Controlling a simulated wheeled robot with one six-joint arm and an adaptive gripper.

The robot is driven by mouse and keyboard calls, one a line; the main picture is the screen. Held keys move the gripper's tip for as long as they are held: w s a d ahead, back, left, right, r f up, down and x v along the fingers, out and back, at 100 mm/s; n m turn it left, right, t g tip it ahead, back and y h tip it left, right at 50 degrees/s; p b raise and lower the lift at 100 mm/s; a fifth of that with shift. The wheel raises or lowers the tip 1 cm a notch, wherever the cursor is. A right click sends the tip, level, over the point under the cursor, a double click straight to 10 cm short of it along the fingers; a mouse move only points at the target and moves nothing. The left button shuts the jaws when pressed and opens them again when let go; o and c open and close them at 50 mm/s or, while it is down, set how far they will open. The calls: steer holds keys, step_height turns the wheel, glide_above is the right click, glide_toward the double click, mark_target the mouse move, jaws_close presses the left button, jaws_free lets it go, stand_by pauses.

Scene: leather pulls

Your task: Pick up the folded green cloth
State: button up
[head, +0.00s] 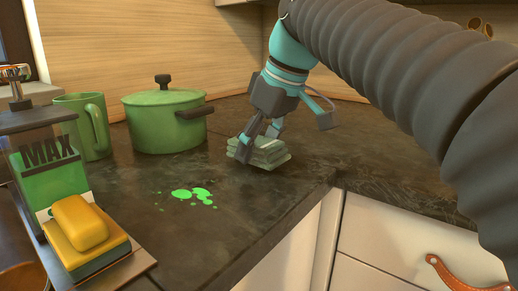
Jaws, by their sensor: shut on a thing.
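The folded green cloth (268,155) is a small, layered, pale green stack on the dark countertop, near the counter's inner corner. My gripper (258,147) comes down on it from above and is shut on it, with one finger at its left side and the other at its far side. The cloth appears to be at the counter surface; I cannot tell whether it is lifted at all. The gripper's fingers hide part of the cloth.
A green pot (165,125) with a lid and a green mug (91,125) stand to the left. Bright green spots (192,195) lie on the counter (215,240). A yellow sponge (85,230) and a container marked MAX (50,155) are at the near left. White drawers (375,240) are below.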

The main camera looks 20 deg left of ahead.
mark_target(258, 141)
step_height(258, 141, up, 4)
steer(key=shift+f+p, duration=0.1)
steer(key=shift+p, duration=0.55)
steer(key=d+r+p, duration=0.1)
steer(key=d+r, duration=0.5)
steer(key=d, duration=0.5)
steer(key=shift+s+d+r, duration=0.25)
steer(key=shift+s+d, duration=0.05)
steer(key=shift+d, duration=0.05)
